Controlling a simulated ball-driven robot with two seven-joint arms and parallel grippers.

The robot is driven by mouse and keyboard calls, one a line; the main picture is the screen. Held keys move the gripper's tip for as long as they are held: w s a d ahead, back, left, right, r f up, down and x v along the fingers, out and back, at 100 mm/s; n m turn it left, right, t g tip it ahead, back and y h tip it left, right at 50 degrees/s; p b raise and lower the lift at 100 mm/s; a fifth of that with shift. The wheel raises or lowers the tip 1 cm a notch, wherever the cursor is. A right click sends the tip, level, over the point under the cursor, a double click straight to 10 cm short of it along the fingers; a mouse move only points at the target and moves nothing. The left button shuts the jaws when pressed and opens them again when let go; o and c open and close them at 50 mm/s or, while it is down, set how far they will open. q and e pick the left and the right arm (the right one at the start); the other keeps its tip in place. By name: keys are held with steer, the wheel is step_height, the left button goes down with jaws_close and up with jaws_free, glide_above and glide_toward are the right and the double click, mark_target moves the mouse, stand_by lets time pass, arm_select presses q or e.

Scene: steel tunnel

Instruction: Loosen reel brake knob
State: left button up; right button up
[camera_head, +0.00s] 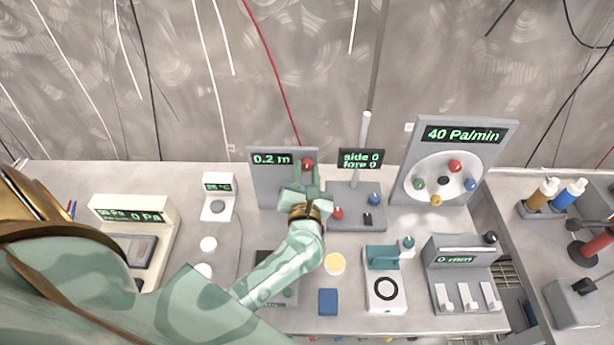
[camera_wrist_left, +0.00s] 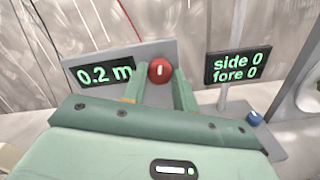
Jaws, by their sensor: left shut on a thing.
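The reel panel (camera_head: 269,182) is a grey upright plate with a green readout of 0.2 m. It also shows in the left wrist view (camera_wrist_left: 87,92). A round red knob (camera_head: 308,164) sits at the panel's upper right. In the left wrist view the red knob (camera_wrist_left: 160,70) shows a short white mark, standing upright. My left gripper (camera_head: 307,172) is shut on this knob, one finger on each side, as the left wrist view (camera_wrist_left: 158,82) also shows. My left forearm and hand hide the panel's lower right. My right gripper is not in view.
Right of the panel stands a stand (camera_head: 361,158) reading side 0, fore 0, with a red and a blue knob on its base. Further right is a tilted dial panel (camera_head: 469,136) reading 40 Pa/min. A teal-topped device (camera_head: 384,290) and a blue block (camera_head: 328,301) lie nearer.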

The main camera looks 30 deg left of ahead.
arm_select(q)
steer(key=shift+s+f+n+b, duration=0.15)
steer(key=shift+n+b, duration=0.35)
steer(key=shift+n, duration=0.6)
steer(key=o, duration=1)
steer(key=shift+c, duration=0.2)
steer(key=b+v, duration=0.1)
steer(key=v, duration=1.5)
steer(key=shift+d, duration=0.15)
